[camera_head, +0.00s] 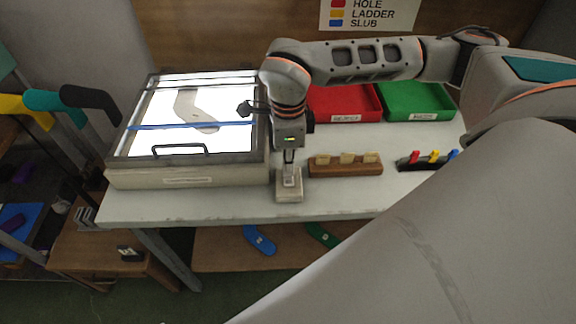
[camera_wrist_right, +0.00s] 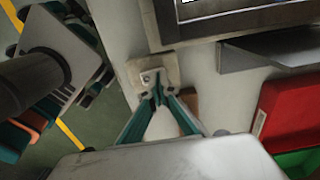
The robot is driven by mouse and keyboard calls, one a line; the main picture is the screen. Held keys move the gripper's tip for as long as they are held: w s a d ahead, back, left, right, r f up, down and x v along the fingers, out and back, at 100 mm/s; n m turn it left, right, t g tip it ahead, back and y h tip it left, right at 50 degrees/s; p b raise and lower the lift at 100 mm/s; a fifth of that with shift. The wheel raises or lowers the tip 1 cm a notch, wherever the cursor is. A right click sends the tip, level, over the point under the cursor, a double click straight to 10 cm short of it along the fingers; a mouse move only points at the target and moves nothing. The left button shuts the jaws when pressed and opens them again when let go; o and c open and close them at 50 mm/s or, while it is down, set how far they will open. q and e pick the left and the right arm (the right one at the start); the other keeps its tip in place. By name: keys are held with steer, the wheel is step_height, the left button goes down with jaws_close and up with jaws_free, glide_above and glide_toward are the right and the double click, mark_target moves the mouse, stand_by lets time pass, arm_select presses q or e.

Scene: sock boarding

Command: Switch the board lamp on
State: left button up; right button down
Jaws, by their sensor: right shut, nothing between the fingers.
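The inspection board (camera_head: 190,115) at the left of the table glows bright white, so its lamp is lit. A grey sock (camera_head: 196,108) lies on the glowing panel, with a blue strip across it. A small pale switch box (camera_head: 289,196) sits at the table's front edge, just right of the board. My right gripper (camera_head: 290,176) points down at the top of this box, its fingers shut and empty. In the right wrist view the fingertips (camera_wrist_right: 158,97) are at the switch box (camera_wrist_right: 143,76); I cannot tell whether they touch it. My left gripper is not in view.
A wooden block (camera_head: 345,169) with several pale tabs stands right of the switch box. A dark rack (camera_head: 428,161) holds red, yellow and blue pegs. A red tray (camera_head: 345,103) and a green tray (camera_head: 418,101) are behind. Coloured sock forms (camera_head: 45,100) stand at the left.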

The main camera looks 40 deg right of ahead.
steer(key=shift+r+p, duration=1.1)
steer(key=shift+r, duration=0.65)
steer(key=shift+r+p, duration=0.95)
steer(key=shift+r, duration=0.4)
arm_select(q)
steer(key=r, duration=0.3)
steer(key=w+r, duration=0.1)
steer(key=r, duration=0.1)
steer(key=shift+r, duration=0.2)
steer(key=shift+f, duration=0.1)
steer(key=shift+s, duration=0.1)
